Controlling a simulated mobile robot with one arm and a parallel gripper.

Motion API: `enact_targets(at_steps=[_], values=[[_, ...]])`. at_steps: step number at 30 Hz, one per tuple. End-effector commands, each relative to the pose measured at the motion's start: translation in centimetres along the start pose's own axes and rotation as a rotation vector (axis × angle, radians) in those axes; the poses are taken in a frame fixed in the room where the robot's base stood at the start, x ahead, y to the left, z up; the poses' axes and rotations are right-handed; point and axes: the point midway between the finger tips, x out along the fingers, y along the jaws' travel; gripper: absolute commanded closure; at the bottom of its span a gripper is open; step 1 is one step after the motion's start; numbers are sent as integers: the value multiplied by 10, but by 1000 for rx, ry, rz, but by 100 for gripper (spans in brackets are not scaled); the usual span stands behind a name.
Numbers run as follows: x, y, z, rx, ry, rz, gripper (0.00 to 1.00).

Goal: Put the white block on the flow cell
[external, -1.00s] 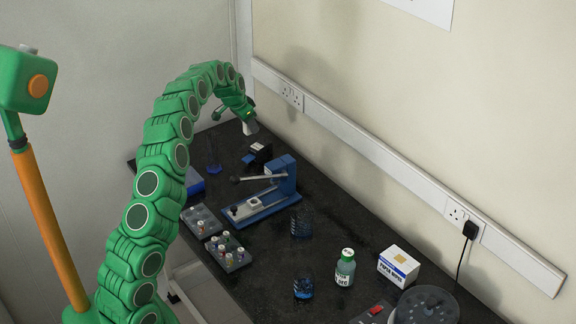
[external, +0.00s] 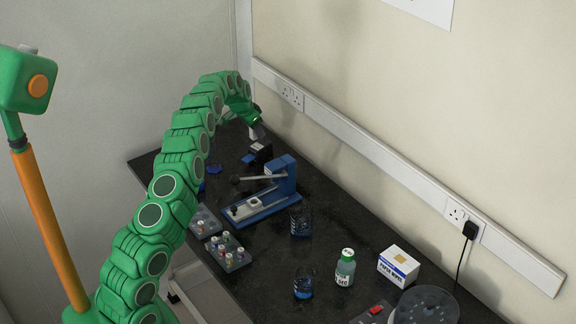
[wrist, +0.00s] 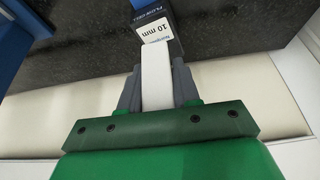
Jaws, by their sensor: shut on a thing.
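My gripper (wrist: 156,88) is shut on the white block (wrist: 156,70), which stands out between the two grey fingers in the wrist view. The flow cell (wrist: 151,27) is a dark block with a white label reading "FLOW CELL" and "10 mm", just beyond the white block's far end. In the external view the flow cell (external: 264,153) stands on the black bench near the wall, and my gripper (external: 257,131) is just above and behind it. The white block (external: 253,134) shows only slightly there. I cannot tell whether block and flow cell touch.
A blue press (external: 270,192) with a lever stands in front of the flow cell. A small blue piece (external: 248,158) lies beside the flow cell. The wall runs close along the right.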

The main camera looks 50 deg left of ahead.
Motion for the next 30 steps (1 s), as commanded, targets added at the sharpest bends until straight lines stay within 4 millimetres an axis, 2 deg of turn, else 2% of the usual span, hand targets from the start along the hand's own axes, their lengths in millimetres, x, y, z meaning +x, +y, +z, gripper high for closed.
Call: enact_targets(at_steps=[7,14,26,27,30], values=[[11,-4,-1,1,-3,-1,97],[36,-2,10,0,-4,3,97],[39,-3,12,1,-2,1,97],[40,-3,12,1,-2,1,67],[39,-3,11,1,-2,1,52]])
